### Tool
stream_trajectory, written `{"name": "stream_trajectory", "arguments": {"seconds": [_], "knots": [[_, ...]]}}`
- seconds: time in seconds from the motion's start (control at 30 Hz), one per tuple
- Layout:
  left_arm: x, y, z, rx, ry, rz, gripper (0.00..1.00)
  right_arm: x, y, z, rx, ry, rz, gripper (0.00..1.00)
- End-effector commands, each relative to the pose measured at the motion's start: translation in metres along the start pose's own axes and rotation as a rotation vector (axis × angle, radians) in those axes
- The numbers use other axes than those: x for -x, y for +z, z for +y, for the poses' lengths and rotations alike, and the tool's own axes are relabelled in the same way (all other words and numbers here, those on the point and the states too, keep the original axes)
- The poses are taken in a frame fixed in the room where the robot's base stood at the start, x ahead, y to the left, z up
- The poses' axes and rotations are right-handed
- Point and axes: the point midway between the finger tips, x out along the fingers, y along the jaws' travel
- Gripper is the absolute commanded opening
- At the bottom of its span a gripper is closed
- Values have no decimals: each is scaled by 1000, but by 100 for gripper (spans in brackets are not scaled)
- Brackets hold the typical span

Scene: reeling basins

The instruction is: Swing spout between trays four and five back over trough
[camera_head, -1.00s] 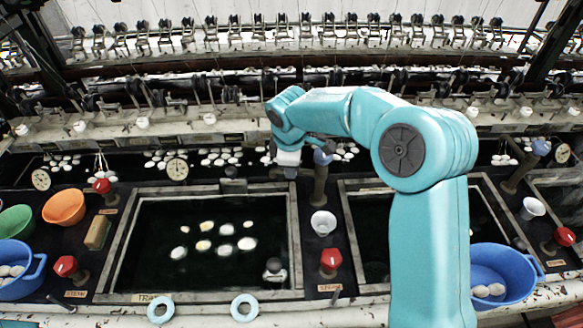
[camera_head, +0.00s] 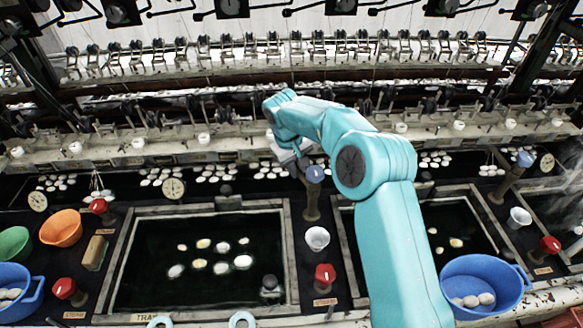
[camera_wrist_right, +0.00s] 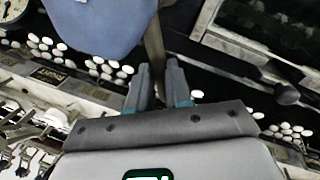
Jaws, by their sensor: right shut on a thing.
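The spout's post (camera_head: 312,205) with a blue knob (camera_head: 315,174) stands between two dark trays, the left tray (camera_head: 285,250) and the right tray (camera_head: 345,245). My right gripper (camera_head: 300,163) is just behind and left of the knob. In the right wrist view, its fingers (camera_wrist_right: 160,88) are shut on the spout's thin pipe (camera_wrist_right: 153,45), beside the large blue knob (camera_wrist_right: 95,22). The pipe's far end is hidden by the gripper. The trough (camera_head: 240,184) is the long dark channel behind the trays, with white cocoons in it. My left gripper is not in view.
A white cup (camera_head: 317,238) and a red valve knob (camera_head: 325,274) stand in front of the post. A second blue-knobbed post (camera_head: 507,186) is at right. A blue basin (camera_head: 482,275) with cocoons is at front right. Reeling machinery (camera_head: 270,60) runs along the back.

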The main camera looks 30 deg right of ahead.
Motion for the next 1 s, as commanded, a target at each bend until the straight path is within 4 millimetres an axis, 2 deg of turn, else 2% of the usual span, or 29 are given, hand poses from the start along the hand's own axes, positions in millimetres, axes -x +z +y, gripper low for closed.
{"name": "stream_trajectory", "arguments": {"seconds": [0.2,0.5,1.0], "knots": [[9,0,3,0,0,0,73,1,-2,16,-185,1,-28,0],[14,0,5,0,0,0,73,-2,1,30,-369,1,-61,0],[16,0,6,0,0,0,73,-3,3,36,-461,1,-77,0]]}}
